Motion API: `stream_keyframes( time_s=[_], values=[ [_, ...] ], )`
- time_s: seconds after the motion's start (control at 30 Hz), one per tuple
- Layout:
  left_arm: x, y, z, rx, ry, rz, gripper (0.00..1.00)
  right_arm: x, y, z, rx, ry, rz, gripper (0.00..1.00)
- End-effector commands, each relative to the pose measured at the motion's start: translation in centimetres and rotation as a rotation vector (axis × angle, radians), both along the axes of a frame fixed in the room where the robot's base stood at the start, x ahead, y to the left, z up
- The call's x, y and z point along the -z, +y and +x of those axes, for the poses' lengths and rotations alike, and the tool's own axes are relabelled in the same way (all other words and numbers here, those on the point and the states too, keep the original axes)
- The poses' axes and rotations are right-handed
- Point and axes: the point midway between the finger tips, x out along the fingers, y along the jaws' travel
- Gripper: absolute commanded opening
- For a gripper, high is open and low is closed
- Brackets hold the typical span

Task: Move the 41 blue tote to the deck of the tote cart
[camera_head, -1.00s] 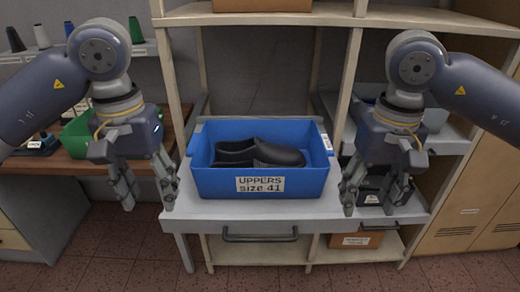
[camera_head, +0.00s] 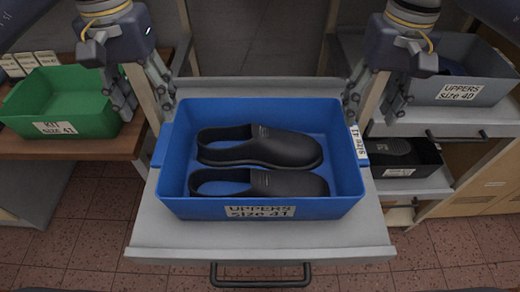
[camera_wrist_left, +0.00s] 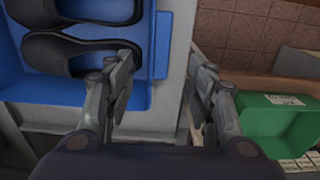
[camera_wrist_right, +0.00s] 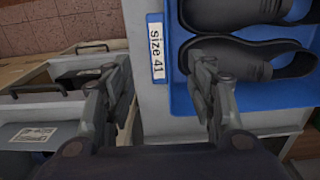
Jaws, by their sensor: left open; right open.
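The blue tote (camera_head: 262,207), labelled "UPPERS size 41", sits on a grey pull-out shelf (camera_head: 330,238) and holds two black shoe uppers (camera_head: 260,147). My left gripper (camera_head: 145,105) is open and empty above the tote's left back corner; in the left wrist view (camera_wrist_left: 160,95) one finger is over the tote's side and the other outside it. My right gripper (camera_head: 372,105) is open above the right back corner; in the right wrist view (camera_wrist_right: 165,90) its fingers are to either side of the tote's labelled side wall. Neither visibly grips the tote. The tote cart is not identifiable.
A green tote (camera_head: 65,105) stands on a wooden bench at left. A grey tote (camera_head: 465,85) labelled size 40 is on a shelf at right, with a black box (camera_head: 405,170) below. A handle (camera_head: 260,282) is on the shelf front. Tiled floor is clear in front.

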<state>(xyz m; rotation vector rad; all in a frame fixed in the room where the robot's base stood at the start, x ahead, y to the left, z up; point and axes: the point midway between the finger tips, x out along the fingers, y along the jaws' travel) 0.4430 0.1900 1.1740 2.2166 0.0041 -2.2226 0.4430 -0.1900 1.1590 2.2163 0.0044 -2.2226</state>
Motion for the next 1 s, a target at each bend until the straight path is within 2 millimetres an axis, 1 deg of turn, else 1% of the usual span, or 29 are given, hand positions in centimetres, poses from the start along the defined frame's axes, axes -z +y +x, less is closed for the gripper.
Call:
stream_keyframes(
  time_s=[0.2, 0.37, 0.47, 0.7, 0.8, 0.9, 1.0],
  values=[
    [0.1, 0.0, 0.0, 0.0, 0.001, 0.0, 0.5, 0.1, 0.0, 0.0, 0.0, 0.0, 0.0, 0.51],
    [1.3, 0.0, 0.0, 0.0, 0.003, 0.0, 0.5, 1.2, 0.0, 0.0, 0.0, 0.002, -0.001, 0.51],
    [2.6, 0.0, -0.1, 0.001, 0.004, 0.0, 0.5, 2.5, 0.0, 0.0, 0.0, 0.002, -0.001, 0.51],
    [7.0, 0.1, -0.1, -0.001, 0.004, 0.001, 0.5, 7.0, 0.0, -0.1, 0.0, 0.003, -0.001, 0.51],
    [8.5, 0.1, -0.1, 0.0, 0.004, 0.002, 0.5, 8.5, -0.1, -0.1, 0.001, 0.002, 0.0, 0.51],
    [9.7, 0.0, -0.1, -0.001, 0.002, 0.0, 0.5, 9.7, 0.0, 0.0, 0.002, 0.002, 0.001, 0.51],
    [10.4, 0.0, 0.0, -0.001, 0.001, 0.0, 0.5, 10.4, 0.0, 0.0, 0.001, 0.001, 0.0, 0.51]
  ],
)
